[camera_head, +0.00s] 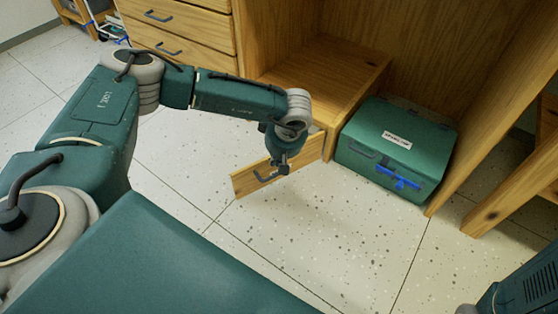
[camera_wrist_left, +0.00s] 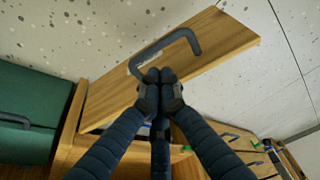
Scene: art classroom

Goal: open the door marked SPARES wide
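The small wooden door (camera_head: 247,183) stands swung out from the low cabinet part, its right end near the cabinet. Its dark bar handle (camera_head: 265,177) is on the face towards me. In the left wrist view the door (camera_wrist_left: 215,42) and handle (camera_wrist_left: 180,38) show large. A pale label beside the handle is mostly covered, so I cannot read it. My left gripper (camera_head: 282,168) is in front of the door by the handle. In the wrist view its fingertips (camera_wrist_left: 160,88) are together, just beside the handle; I see nothing between them. My right gripper is out of view.
A green case (camera_head: 385,128) with a white label and blue latch stands right of the door, inside the open bay. Drawers (camera_head: 180,32) are at the upper left. Speckled floor (camera_head: 290,235) in front of the door is clear. A wooden leg (camera_head: 515,190) stands right.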

